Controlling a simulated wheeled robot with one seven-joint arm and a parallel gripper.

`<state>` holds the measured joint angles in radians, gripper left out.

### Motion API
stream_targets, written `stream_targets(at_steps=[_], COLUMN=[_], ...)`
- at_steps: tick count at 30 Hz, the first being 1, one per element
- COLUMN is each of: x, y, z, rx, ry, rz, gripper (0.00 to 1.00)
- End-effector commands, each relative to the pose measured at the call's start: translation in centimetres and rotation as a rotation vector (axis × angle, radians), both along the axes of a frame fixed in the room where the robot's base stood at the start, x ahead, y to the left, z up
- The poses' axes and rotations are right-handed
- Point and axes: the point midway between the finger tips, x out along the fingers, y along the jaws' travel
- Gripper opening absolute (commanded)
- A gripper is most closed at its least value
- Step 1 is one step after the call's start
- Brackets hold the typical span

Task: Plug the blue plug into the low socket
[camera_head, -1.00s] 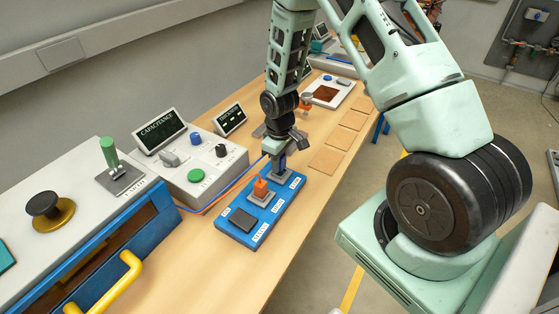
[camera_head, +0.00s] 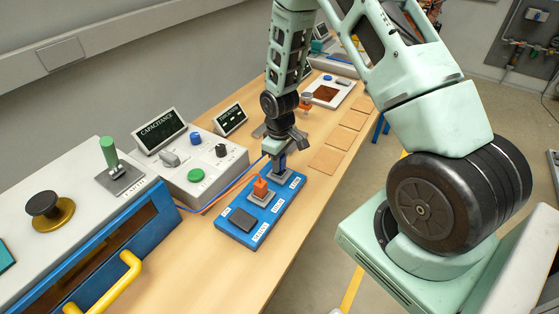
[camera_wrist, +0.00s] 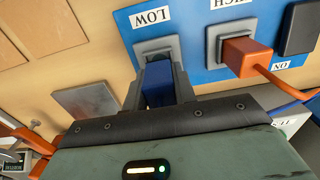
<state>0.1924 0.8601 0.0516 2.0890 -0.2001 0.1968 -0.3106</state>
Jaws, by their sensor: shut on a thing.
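My gripper (camera_wrist: 157,88) points down over the blue board (camera_head: 237,234) and is shut on the blue plug (camera_wrist: 158,82). The blue plug also shows under my gripper in the head view (camera_head: 281,162). The plug's far end is at the grey low socket (camera_wrist: 154,46), beside the LOW label (camera_wrist: 151,17). The plug lines up with the socket and seems to meet it. I cannot tell how deep it sits, because the fingers and plug hide part of the opening.
An orange plug (camera_wrist: 244,56) sits in the neighbouring socket, with its orange cable running to the right in the wrist view. A dark grey pad (camera_head: 244,219) is at the board's near end. The capacitance instrument (camera_head: 205,172) stands left of the board. Flat tan squares (camera_head: 327,160) lie to the right.

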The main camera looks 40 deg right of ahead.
Motion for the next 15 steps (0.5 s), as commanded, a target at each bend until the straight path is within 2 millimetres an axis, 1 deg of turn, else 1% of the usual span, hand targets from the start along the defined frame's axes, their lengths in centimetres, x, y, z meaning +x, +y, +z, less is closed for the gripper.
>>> stream_targets(at_steps=[15], x=[0.01], y=[-0.01], z=[-1.07], rx=[0.0], ry=[0.0], rz=[0.0], gripper=[0.0])
